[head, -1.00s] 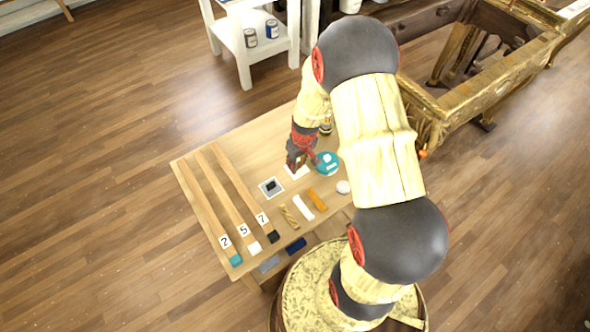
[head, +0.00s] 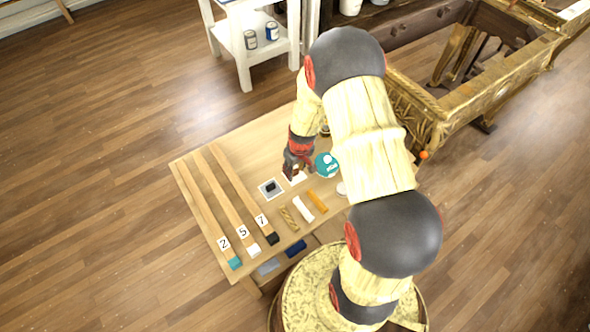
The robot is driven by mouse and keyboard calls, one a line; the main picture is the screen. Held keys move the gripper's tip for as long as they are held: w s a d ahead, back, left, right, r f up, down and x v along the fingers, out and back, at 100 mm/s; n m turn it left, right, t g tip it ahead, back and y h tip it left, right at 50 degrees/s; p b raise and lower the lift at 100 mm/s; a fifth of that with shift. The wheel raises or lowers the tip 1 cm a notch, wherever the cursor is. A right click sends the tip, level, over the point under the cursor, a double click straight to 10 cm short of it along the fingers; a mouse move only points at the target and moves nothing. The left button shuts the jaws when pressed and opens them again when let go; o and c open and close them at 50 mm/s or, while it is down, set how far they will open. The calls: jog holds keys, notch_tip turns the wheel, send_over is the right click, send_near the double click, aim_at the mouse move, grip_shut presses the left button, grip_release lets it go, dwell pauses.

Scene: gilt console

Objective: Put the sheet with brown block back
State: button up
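My gripper (head: 291,174) points down over the work table (head: 190,172), at the edge of a small white sheet (head: 299,178). The gripper covers part of this sheet. I cannot tell whether the fingers are open or shut, or whether a brown block is at them. A grey-bordered sheet (head: 263,185) with a dark block (head: 271,187) on it lies just left of the gripper. The block looks almost black; its exact colour is unclear at this size.
A teal disc (head: 326,165) lies right of the gripper. A twisted gold piece (head: 289,218), a white strip (head: 303,208) and an orange strip (head: 318,201) lie in front. Long wooden strips tagged 2, 5 and 7 (head: 262,221) fill the left side.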

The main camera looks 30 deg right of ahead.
jog(key=shift+o, duration=0.9)
jog(key=shift+r, duration=0.25)
notch_tip(320, 180, up, 12)
jog(key=s+p, duration=0.2)
jog(key=p, duration=0.2)
notch_tip(320, 180, up, 9)
send_over(298, 179)
jog(key=a, duration=0.3)
jog(key=s+a+r+t, duration=0.2)
jog(key=a+r, duration=0.2)
jog(key=r, duration=0.6)
jog(key=s+a+r+t, duration=0.1)
jog(key=s+a+r, duration=0.2)
jog(key=s+r, duration=0.4)
jog(key=s+a+r, duration=0.4)
jog(key=s+r, duration=0.3)
jog(key=s, duration=0.2)
jog(key=shift+a+t, duration=0.2)
jog(key=shift+t, duration=0.2)
